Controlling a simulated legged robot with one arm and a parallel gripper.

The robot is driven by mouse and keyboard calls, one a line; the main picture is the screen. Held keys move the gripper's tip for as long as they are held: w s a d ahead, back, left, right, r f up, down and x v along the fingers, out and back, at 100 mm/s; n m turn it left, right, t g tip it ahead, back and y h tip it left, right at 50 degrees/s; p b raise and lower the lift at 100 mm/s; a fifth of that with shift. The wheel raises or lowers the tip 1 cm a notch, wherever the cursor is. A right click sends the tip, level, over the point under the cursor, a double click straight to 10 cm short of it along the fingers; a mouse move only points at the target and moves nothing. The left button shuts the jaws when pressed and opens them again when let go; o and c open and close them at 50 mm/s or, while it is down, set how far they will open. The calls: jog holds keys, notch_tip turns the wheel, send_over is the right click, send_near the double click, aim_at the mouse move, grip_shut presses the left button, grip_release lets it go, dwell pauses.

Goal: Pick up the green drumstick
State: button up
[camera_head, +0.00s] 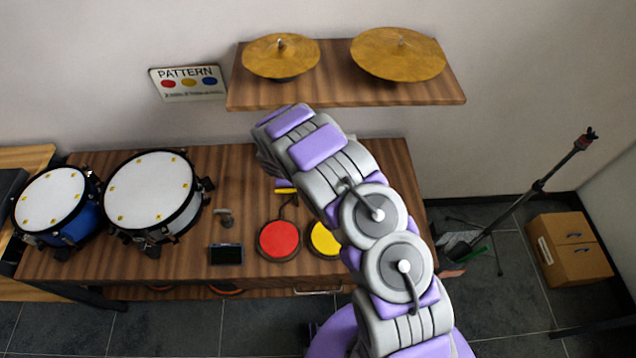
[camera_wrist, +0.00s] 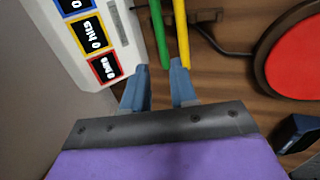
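In the wrist view, the green drumstick (camera_wrist: 159,35) lies on the brown wooden table beside a yellow drumstick (camera_wrist: 181,32). Both run away from me to the top edge, where their far ends are cut off. My gripper (camera_wrist: 160,68) is open, with its two blue-grey fingers apart. The green stick's near end shows between the fingertips, nearer the right one. I cannot tell whether the fingers touch it or how high they are above it. In the head view, my arm hides most of this spot, and I cannot make out the green stick on the table.
A white counter box (camera_wrist: 85,35) stands close on the left in the wrist view. A red pad (camera_head: 279,241) and yellow pad (camera_head: 325,238) lie on the table (camera_head: 190,270). Two drums stand left (camera_head: 152,190). A shelf (camera_head: 330,92) with two cymbals overhangs the back.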

jog(key=shift+x, duration=1.2)
jog(key=shift+w+a+f, duration=0.15)
jog(key=shift+a+f, duration=0.1)
jog(key=shift+f, duration=0.2)
jog(key=x, duration=0.1)
jog(key=b+x, duration=0.1)
jog(key=x, duration=0.3)
jog(key=shift+d+b, duration=0.35)
jog(key=shift+a, duration=0.1)
jog(key=shift+c, duration=0.6)
grip_shut()
jog(key=shift+r, duration=0.1)
